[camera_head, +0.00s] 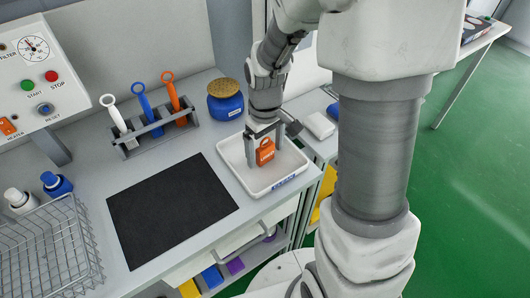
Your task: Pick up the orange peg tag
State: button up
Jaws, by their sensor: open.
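The orange peg tag (265,154) is a small orange piece with a loop at its top and pale lettering on its face. It stands in or just above the white tray (234,158) near the front right of the bench. My gripper (264,152) points down over the tray, with its fingers at the tag. The jaws are open. I cannot tell whether the tag is fully between the fingers or touches them.
A black mat (170,208) lies left of the tray. Behind are a blue jar (226,105) and a grey rack (155,132) with white, blue and orange handled tools. A wire basket (50,255) and small bottles stand at left. A control panel (40,75) is at back left.

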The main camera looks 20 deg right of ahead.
aim_at(267, 148)
jog(key=c, duration=1.4)
jog(key=shift+c, duration=0.2)
jog(key=shift+r, duration=0.5)
jog(key=r, duration=0.2)
jog(key=r+p, duration=0.1)
jog(key=shift+s+d+r, duration=0.15)
jog(key=shift+s+r, duration=0.25)
jog(key=s+d+r, duration=0.2)
jog(key=s+r, duration=0.1)
jog(key=s, duration=0.2)
jog(key=s+d+r+p, duration=0.1)
jog(key=s+r, duration=0.2)
jog(key=s, duration=0.2)
jog(key=shift+d, duration=0.4)
